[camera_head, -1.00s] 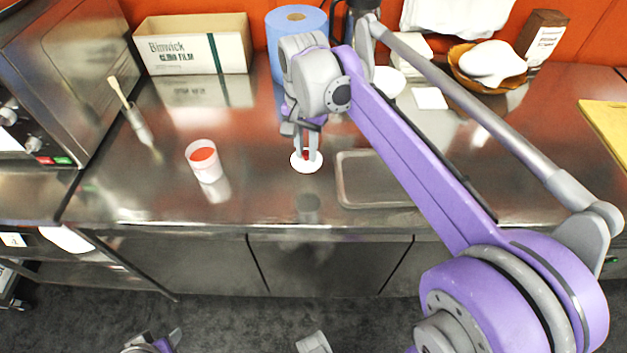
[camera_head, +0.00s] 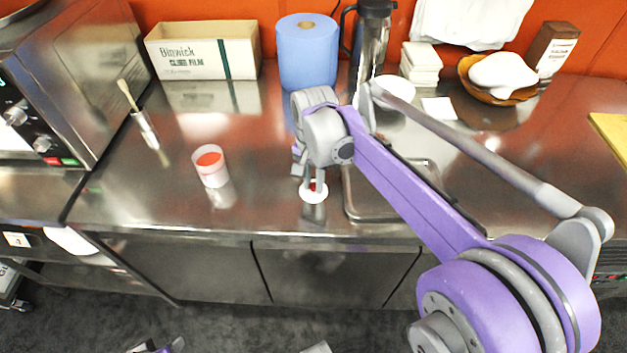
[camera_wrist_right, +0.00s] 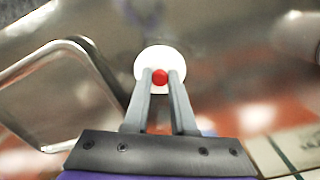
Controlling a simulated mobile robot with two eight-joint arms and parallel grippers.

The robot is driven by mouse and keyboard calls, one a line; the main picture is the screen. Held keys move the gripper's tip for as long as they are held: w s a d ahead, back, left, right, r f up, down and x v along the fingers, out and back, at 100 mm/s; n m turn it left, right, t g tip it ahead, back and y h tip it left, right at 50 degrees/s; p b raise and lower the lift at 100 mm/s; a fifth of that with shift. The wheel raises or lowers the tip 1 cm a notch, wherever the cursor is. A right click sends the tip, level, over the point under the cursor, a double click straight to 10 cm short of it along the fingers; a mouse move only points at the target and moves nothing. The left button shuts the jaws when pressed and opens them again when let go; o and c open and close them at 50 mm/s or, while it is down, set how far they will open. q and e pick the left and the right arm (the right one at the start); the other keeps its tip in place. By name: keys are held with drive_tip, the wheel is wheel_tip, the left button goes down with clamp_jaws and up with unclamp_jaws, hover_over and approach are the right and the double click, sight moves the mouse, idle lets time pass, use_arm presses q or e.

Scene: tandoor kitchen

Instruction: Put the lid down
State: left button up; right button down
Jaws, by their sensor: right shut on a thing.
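The lid (camera_head: 314,194) is a small white disc with a red knob. My right gripper (camera_head: 314,184) is shut on the knob, with the lid below its fingers. In the right wrist view the white lid (camera_wrist_right: 147,61) sits at the fingertips, and the red knob shows between the two fingers (camera_wrist_right: 160,80). The lid is over the steel counter (camera_head: 262,195), close to its front edge; I cannot tell whether it touches the surface. A white cup with red contents (camera_head: 210,167) stands open to the left. My left gripper cannot be made out.
A film box (camera_head: 185,50), blue roll (camera_head: 307,60) and bowl (camera_head: 470,70) line the back. The counter between cup and lid is clear.

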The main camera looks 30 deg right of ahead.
sight(314, 185)
drive_tip(key=c, duration=0.7)
unclamp_jaws()
drive_tip(key=shift+c, duration=0.2)
wheel_tip(314, 185, up, 12)
drive_tip(key=p, duration=0.1)
drive_tip(key=shift+r+p, duration=0.15)
drive_tip(key=shift+p, duration=0.2)
